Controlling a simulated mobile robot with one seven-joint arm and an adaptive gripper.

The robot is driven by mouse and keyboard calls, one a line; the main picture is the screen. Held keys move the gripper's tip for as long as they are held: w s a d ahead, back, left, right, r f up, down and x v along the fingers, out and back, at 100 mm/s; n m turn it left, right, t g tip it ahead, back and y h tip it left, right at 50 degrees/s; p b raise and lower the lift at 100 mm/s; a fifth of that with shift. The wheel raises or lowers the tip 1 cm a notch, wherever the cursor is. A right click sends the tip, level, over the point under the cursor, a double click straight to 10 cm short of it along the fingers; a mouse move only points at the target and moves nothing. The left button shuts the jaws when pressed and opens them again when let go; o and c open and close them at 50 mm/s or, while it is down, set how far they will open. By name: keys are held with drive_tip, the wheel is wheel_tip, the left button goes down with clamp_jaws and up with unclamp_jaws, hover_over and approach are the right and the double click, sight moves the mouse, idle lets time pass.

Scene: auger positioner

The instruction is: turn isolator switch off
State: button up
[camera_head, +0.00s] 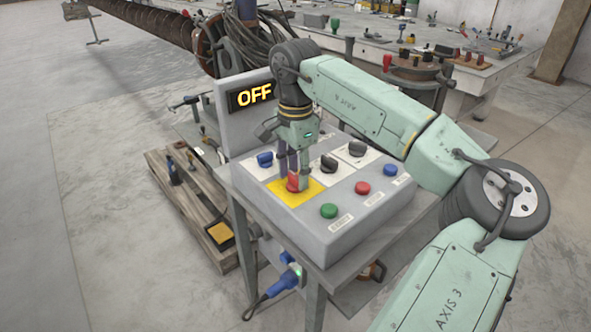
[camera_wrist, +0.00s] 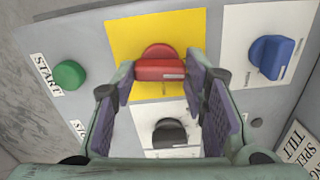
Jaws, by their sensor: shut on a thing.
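The isolator switch is a red rotary knob (camera_head: 295,183) on a yellow plate (camera_head: 287,197), on the sloped top of the grey control box. It also shows in the wrist view (camera_wrist: 160,70), its bar lying across the picture with a white mark near its right end. My gripper (camera_head: 293,172) points down over the knob and is shut on it. In the wrist view its two padded fingers (camera_wrist: 160,75) stand at the left and right ends of the red bar.
A blue knob (camera_head: 265,159) and black knobs (camera_head: 328,162) sit close by on white plates. Green (camera_head: 329,211), red (camera_head: 362,188) and blue (camera_head: 390,170) buttons line the box's front. A blue plug (camera_head: 280,284) hangs below. A wooden pallet (camera_head: 190,205) lies left on open floor.

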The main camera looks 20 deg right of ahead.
sight(295, 176)
drive_tip(key=shift+n, duration=0.7)
drive_tip(key=o, duration=1.2)
drive_tip(key=shift+c, duration=0.2)
drive_tip(key=shift+r, duration=0.15)
wheel_tip(295, 176, up, 12)
